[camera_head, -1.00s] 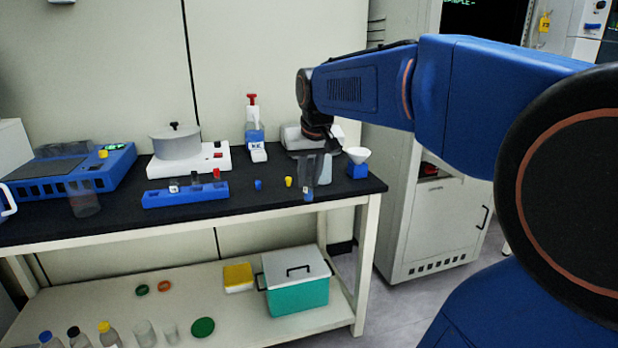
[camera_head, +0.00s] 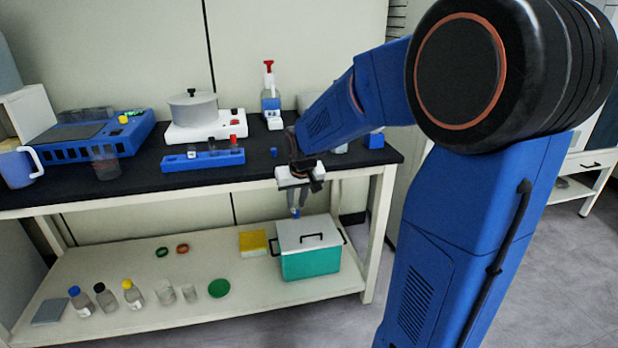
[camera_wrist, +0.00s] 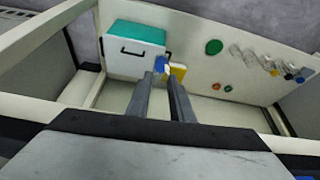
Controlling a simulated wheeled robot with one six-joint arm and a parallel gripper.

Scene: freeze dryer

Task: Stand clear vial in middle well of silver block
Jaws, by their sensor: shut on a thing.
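My gripper (camera_head: 296,207) points down in front of the bench's front edge, above the lower shelf. It is shut on a small vial (camera_head: 296,213) with blue on it. The blue also shows at the fingertips in the wrist view (camera_wrist: 160,64), between my two fingers (camera_wrist: 161,78). The vial's clear body is too small to make out. I cannot pick out a silver block with wells in either view; my arm covers part of the bench's right side.
A small blue cap (camera_head: 273,153) lies near the rack. A teal cooler (camera_head: 310,264) stands on the lower shelf below my gripper.

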